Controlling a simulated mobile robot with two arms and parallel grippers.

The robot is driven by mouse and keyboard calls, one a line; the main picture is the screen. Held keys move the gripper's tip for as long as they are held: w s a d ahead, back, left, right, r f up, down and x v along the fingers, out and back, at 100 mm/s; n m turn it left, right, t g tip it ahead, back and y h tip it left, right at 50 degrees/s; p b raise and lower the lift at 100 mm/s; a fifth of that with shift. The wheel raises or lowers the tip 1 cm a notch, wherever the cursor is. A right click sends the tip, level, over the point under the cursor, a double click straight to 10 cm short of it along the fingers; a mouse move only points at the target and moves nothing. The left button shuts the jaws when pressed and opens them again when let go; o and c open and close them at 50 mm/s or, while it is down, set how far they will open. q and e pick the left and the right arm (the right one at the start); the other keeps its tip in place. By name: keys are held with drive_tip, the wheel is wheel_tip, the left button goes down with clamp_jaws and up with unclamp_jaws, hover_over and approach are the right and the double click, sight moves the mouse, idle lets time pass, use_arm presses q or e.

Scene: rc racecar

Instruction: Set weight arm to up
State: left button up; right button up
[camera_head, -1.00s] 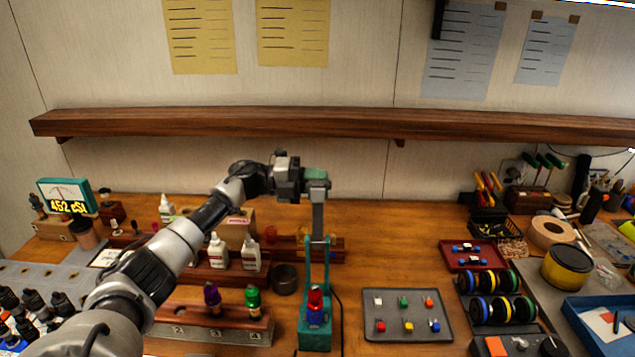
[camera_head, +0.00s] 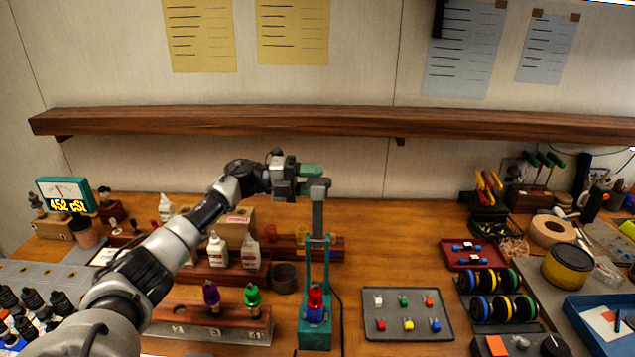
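The teal test stand (camera_head: 314,335) stands on the bench near the middle, with a red and blue piece low on its front. Its grey weight arm (camera_head: 318,215) points upward from the teal uprights and looks about vertical. My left gripper (camera_head: 308,174) is at the top end of the weight arm, with a green part at its tip. It lies just behind or beside the arm's rounded end; I cannot tell whether they touch. Its finger gap is not clear. My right gripper is not in view.
A wooden block with purple and green bottles (camera_head: 253,300) stands left of the stand. A grey tray (camera_head: 425,335) with several small coloured pieces lies to the right. A wooden shelf (camera_head: 300,124) runs above. The bench between stand and red tray (camera_head: 472,266) is fairly clear.

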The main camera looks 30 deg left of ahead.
use_arm(q)
drive_tip(key=b+v, duration=0.3)
drive_tip(key=v, duration=0.7)
drive_tip(key=shift+w+f+b, duration=0.15)
drive_tip(key=shift+f+b, duration=0.05)
drive_tip(key=shift+b, duration=0.15)
